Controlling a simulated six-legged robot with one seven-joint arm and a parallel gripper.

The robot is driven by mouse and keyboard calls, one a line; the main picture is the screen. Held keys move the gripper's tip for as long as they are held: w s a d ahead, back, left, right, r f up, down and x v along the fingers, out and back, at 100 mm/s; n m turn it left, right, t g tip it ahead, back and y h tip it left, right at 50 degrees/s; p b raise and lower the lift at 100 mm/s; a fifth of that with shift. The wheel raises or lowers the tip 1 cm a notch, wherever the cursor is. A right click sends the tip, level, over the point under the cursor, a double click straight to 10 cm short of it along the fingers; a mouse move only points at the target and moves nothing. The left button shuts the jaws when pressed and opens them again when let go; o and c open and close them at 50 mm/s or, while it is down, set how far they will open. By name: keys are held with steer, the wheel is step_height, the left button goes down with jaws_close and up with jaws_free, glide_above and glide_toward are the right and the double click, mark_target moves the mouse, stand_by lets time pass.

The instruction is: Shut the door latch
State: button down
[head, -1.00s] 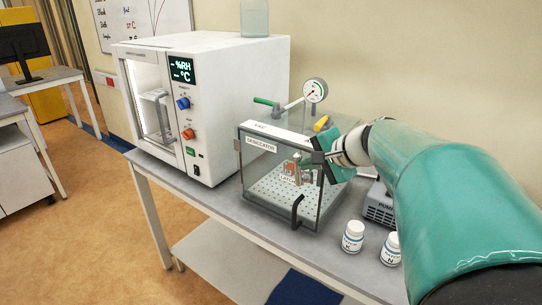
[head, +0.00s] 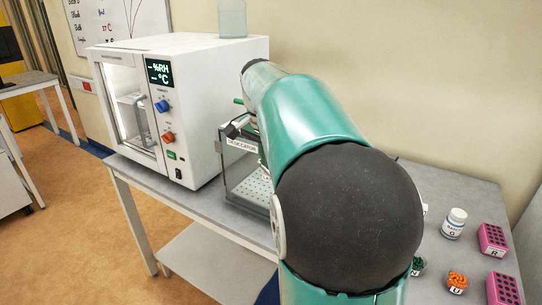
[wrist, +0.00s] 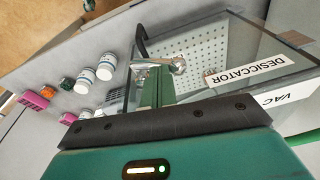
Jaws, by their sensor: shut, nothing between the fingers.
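The desiccator (head: 237,172) is a clear box on the bench in the head view, its right side hidden behind my arm. In the wrist view, its clear wall bears the DESICCATOR label (wrist: 246,70), and a black door handle (wrist: 141,42) curves near the top. A metal latch lever with a rounded end (wrist: 178,65) lies right at the tips of my green fingers. My gripper (wrist: 156,75) is shut with nothing held. Whether the fingers touch the latch is unclear. The latch is hidden in the head view.
A white climate oven (head: 205,110) stands left of the desiccator. White bottles (wrist: 105,68) and pink racks (head: 492,240) stand on the bench, with small pots of green and orange pieces (head: 457,283). A wall rises behind the bench.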

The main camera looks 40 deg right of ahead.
steer(key=w+f+g, duration=0.1)
steer(key=w+g+h, duration=0.1)
steer(key=g, duration=0.1)
steer(key=shift+a+f, duration=0.35)
steer(key=shift+a, duration=0.05)
steer(key=shift+w+a+f, duration=0.15)
steer(key=shift+w+f, duration=0.3)
steer(key=shift+f, duration=0.3)
steer(key=shift+w+f, duration=0.1)
steer(key=shift+f, duration=0.1)
steer(key=shift+r, duration=0.1)
